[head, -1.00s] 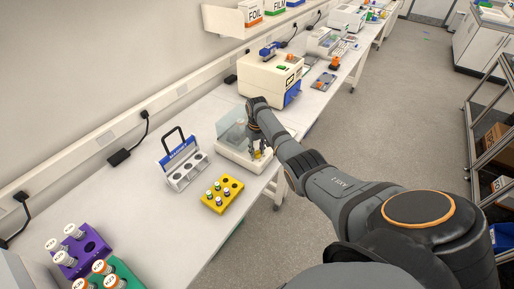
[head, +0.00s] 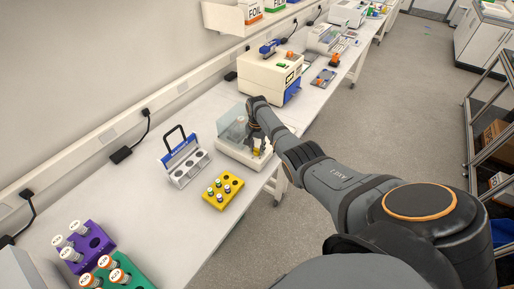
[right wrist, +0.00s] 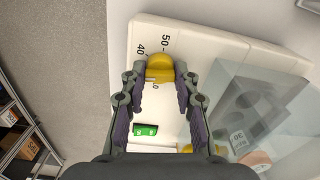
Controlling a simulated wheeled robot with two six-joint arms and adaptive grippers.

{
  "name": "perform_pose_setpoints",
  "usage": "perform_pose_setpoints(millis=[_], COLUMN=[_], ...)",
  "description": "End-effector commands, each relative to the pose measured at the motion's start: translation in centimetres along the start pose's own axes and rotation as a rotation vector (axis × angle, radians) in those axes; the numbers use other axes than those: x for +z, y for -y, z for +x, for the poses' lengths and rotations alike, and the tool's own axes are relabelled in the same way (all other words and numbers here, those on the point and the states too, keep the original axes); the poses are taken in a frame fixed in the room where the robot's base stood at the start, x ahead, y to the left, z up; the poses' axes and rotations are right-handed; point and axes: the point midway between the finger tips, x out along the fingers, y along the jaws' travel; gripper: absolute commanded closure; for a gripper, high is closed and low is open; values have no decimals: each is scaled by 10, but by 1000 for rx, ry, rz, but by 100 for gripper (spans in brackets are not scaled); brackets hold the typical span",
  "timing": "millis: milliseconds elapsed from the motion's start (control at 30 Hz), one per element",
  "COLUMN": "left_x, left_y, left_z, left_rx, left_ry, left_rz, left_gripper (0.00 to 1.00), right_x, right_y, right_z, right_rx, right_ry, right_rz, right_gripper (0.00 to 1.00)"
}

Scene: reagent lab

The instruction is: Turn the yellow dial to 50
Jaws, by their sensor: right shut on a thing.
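The yellow dial (right wrist: 160,67) sits on the white face of a device, with the printed marks 40 and 50 beside it in the right wrist view. My right gripper (right wrist: 162,76) is shut on the dial, one finger on each side. The dial's exact setting cannot be read, as the fingers cover part of the scale. A small green display (right wrist: 146,130) is on the same face, too small to read. In the head view the white device (head: 238,154) stands near the bench's front edge, under my right gripper (head: 259,146). My left gripper is not in view.
A clear cover (right wrist: 250,100) stands on the device beside the gripper. A yellow vial rack (head: 211,197) and a grey holder (head: 183,176) are to the left. A larger white and blue machine (head: 270,76) stands behind. Purple (head: 100,238) and green racks are at the front left.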

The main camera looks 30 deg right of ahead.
Motion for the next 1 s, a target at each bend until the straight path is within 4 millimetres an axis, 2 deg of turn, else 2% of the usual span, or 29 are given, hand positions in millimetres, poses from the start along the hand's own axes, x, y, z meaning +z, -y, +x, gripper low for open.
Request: perform_pose_setpoints(millis=[1000], left_x=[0], left_y=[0], left_z=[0], left_rx=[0], left_ry=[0], left_rz=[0], left_gripper=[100], right_x=[0], right_y=[0], right_z=[0], right_rx=[0], right_ry=[0], right_rz=[962], right_gripper=[100])
